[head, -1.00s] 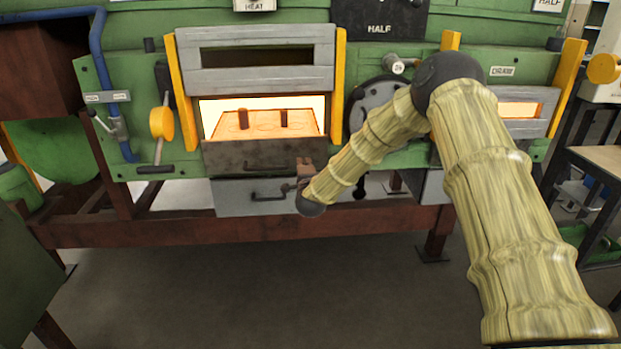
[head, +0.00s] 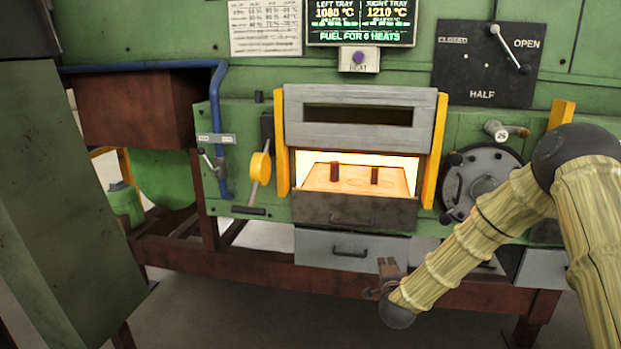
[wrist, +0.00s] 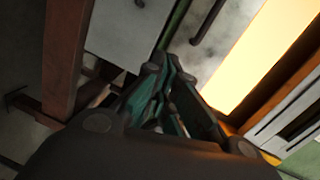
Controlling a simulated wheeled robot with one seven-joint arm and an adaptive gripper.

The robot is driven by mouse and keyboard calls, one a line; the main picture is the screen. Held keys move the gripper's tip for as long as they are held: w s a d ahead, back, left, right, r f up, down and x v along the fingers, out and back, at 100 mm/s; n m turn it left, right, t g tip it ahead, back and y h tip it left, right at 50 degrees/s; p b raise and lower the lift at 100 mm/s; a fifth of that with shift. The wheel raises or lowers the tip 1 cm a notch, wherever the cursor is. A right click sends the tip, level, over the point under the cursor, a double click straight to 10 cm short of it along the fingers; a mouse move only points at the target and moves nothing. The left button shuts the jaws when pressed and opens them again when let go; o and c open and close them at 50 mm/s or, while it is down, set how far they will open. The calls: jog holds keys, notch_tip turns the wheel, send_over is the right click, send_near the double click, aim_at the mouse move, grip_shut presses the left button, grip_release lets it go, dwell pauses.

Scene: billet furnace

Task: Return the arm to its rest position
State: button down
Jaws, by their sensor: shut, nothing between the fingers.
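In the wrist view the dark green fingers (wrist: 168,90) are closed together with nothing held. The glowing furnace opening (head: 400,160) lies above and behind the gripper, and its glow also shows in the wrist view (wrist: 265,60). My arm bends up to a dark elbow at the right of the head view.
The glowing tray (head: 356,184) holds two dark billets (head: 334,173). A grey drawer (head: 325,250) sits below it. A round hatch (head: 480,180) and lever board (head: 488,62) are right of the opening. A yellow-handled lever (head: 260,168) is left. A green cabinet (head: 60,190) stands at far left.

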jog(key=s+a+f+n+g+y+p, duration=0.25)
jog(key=s+f+n+g, duration=0.2)
jog(key=s+f, duration=0.75)
jog(key=s+a+f+n+g+y+p, duration=0.1)
jog(key=s+a+f+n+g, duration=0.3)
jog(key=s+f, duration=0.75)
jog(key=s+d+n+g+p, duration=0.1)
jog(key=s+n+g, duration=0.2)
jog(key=s, duration=1.4)
jog(key=s+d+f+n+g+p, duration=0.1)
jog(key=s+n+g, duration=0.3)
jog(key=s, duration=1.3)
jog(key=shift+s+d+n+h+p, duration=0.3)
jog(key=shift+d+n+h+p, duration=0.25)
jog(key=shift+n, duration=0.4)
jog(key=shift+g, duration=0.25)
